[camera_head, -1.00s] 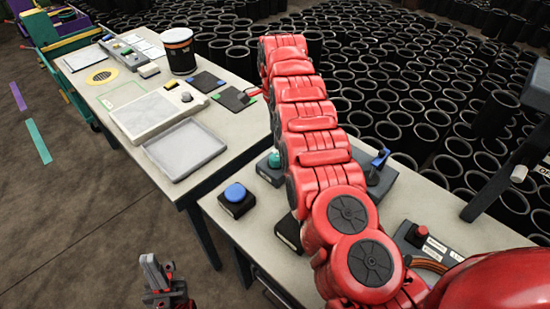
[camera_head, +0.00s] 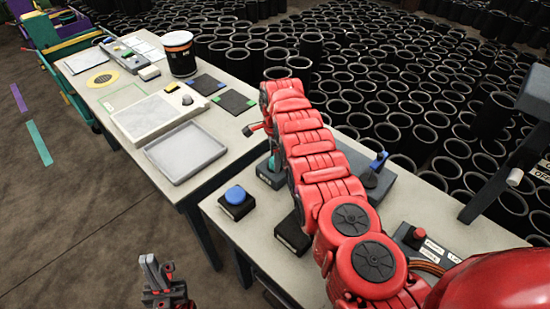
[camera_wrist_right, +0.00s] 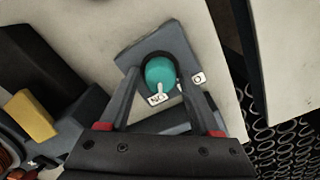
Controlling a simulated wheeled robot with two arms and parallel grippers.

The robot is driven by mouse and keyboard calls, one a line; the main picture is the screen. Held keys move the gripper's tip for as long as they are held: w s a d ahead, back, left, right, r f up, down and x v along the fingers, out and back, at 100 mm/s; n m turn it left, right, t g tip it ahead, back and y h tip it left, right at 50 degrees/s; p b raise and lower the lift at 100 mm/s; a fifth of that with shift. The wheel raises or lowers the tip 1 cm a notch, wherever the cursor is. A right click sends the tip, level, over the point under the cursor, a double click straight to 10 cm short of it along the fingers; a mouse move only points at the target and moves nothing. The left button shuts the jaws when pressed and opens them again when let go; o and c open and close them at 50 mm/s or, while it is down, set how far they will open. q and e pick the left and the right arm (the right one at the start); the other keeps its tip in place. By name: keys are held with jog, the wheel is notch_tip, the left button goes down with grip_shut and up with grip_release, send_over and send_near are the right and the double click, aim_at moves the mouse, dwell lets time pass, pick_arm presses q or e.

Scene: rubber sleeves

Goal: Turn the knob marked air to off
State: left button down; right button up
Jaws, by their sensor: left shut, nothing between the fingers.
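The teal knob (camera_wrist_right: 160,72) sits on a small dark grey box (camera_wrist_right: 150,45) in the right wrist view, with small white labels beside it; their text is hard to read. In the head view the box (camera_head: 266,178) is at the left of the front bench, largely hidden by my right arm. My right gripper (camera_wrist_right: 158,68) is open, its two fingers on either side of the knob; I cannot tell if they touch it. My left gripper (camera_head: 158,275) is shut and empty, low in the head view, away from the benches.
A blue button on a black box (camera_head: 236,200) stands left of the knob's box. A blue-handled lever (camera_head: 377,168) and a red button (camera_head: 419,235) are to the right. A grey tray (camera_head: 186,152) lies on the further bench. Many black sleeves (camera_head: 400,105) stand behind.

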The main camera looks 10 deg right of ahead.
grip_shut()
jog(key=n, duration=0.3)
jog(key=shift+b, duration=0.3)
jog(key=shift+w+n+b, duration=0.1)
jog(key=shift+n+b, duration=0.25)
jog(key=shift+n, duration=0.45)
jog(key=n+b, duration=0.2)
jog(key=n, duration=0.1)
jog(key=shift+f+n, duration=0.1)
jog(key=shift+n, duration=0.2)
jog(key=shift+n+b, duration=1.2)
jog(key=shift+n, duration=0.4)
